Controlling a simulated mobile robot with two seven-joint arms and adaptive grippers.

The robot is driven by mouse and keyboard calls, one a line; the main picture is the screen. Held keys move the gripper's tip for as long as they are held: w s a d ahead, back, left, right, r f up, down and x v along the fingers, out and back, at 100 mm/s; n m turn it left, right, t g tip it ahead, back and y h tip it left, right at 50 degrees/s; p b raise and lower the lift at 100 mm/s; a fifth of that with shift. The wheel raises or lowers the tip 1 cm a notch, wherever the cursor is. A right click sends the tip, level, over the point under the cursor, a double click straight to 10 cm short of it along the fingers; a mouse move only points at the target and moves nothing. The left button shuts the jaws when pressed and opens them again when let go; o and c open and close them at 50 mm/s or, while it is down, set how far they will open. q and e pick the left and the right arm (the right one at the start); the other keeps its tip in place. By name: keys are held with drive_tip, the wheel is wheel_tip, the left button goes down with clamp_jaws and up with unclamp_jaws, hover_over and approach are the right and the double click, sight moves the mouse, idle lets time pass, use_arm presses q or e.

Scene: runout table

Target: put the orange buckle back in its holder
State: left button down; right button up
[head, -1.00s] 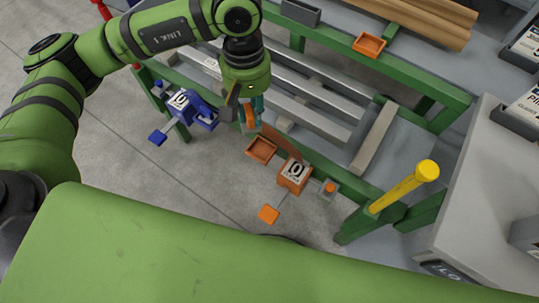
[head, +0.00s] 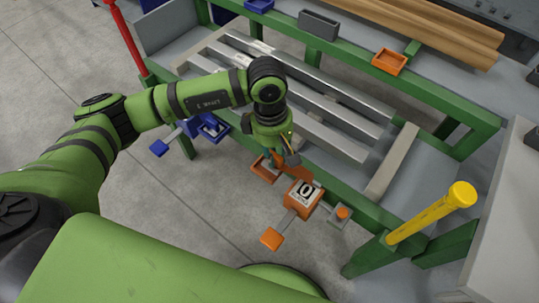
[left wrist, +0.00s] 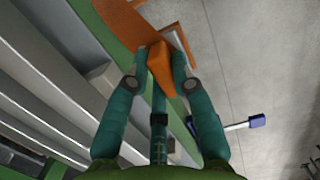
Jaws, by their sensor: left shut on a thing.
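The orange buckle (left wrist: 160,68) is pinched between the teal fingertips of my left gripper (left wrist: 158,75) in the left wrist view. In the head view my left gripper (head: 278,157) hangs over the near green rail, and the buckle is hard to make out there. An orange open tray (head: 261,172), which looks like the holder, is fixed at the near rail just below the fingers. An orange back plate stands beside it. I cannot tell whether the buckle touches the tray. My right gripper is not in view.
An orange block marked 0 (head: 303,196) with an orange paddle (head: 271,239) stands right of the tray. A blue unit (head: 205,127) is to the left. A yellow post (head: 432,213) rises at right. Another orange tray (head: 388,62) sits on the far rail.

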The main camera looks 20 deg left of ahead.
use_arm(q)
drive_tip(key=shift+w+a+f, duration=0.85)
drive_tip(key=shift+a, duration=0.2)
wheel_tip(320, 180, down, 4)
drive_tip(key=shift+r+p, duration=0.1)
drive_tip(key=shift+p, duration=0.2)
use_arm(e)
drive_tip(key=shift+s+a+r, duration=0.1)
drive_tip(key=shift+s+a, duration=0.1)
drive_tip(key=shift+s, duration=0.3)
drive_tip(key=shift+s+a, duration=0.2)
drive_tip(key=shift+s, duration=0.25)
use_arm(q)
drive_tip(key=shift+f, duration=0.2)
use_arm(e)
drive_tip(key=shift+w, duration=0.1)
use_arm(q)
drive_tip(key=c, duration=1.1)
unclamp_jaws()
drive_tip(key=shift+o, duration=0.2)
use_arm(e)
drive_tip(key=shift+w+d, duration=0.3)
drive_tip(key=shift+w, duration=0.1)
